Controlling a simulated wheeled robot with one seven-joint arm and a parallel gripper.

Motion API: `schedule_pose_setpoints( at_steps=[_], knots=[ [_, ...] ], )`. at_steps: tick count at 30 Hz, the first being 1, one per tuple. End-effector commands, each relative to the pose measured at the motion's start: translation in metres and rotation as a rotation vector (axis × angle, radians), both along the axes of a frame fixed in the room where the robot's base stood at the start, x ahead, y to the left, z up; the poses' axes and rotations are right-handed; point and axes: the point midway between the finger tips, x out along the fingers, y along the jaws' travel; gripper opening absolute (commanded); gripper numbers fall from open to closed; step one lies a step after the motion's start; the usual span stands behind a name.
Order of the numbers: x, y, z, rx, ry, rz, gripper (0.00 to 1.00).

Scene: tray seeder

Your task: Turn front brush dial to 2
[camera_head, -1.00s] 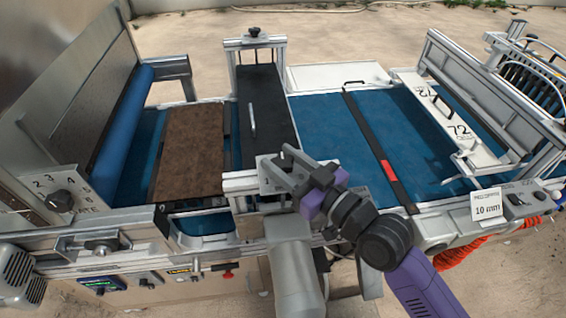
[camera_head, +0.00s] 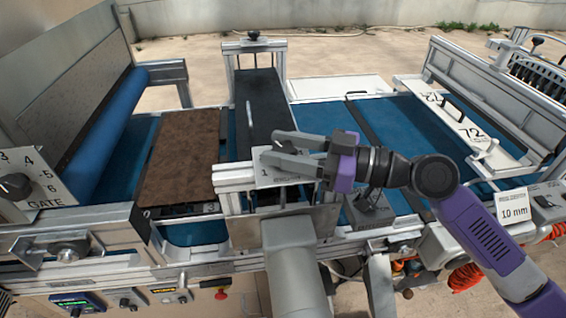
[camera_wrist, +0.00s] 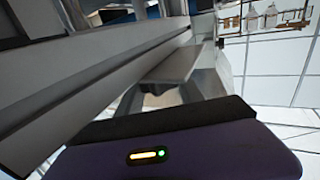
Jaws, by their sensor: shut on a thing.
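The front brush dial's pale plate (camera_head: 264,170) sits on top of the metal bracket in front of the black brush unit. A "1" shows at its left; most other marks and the knob are hidden behind my fingers. My gripper (camera_head: 276,149) is at this plate, reaching in from the right, its jaws shut on what seems to be the dial knob. In the wrist view, the purple gripper body (camera_wrist: 185,150) fills the bottom and a grey finger shows above it. The dial's pointer cannot be read.
A brown soil tray (camera_head: 180,155) lies on the blue belt left of the brush unit (camera_head: 262,105). The gate dial (camera_head: 15,186) is at the far left. A "10 mm" card (camera_head: 513,207) stands at the right. Metal rails run along the front edge.

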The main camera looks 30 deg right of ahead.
Motion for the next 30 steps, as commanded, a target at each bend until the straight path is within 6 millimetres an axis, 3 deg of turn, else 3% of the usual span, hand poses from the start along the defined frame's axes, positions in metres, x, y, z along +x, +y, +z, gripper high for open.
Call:
schedule_pose_setpoints(
  at_steps=[1, 15, 30],
  knots=[
    [0.0011, 0.0011, -0.0083, -0.004, 0.003, 0.039, 0.03],
    [0.0013, 0.0009, -0.002, -0.002, 0.006, 0.408, 0.03],
    [-0.0003, 0.0003, -0.0042, -0.006, 0.006, 0.574, 0.03]
  ],
)
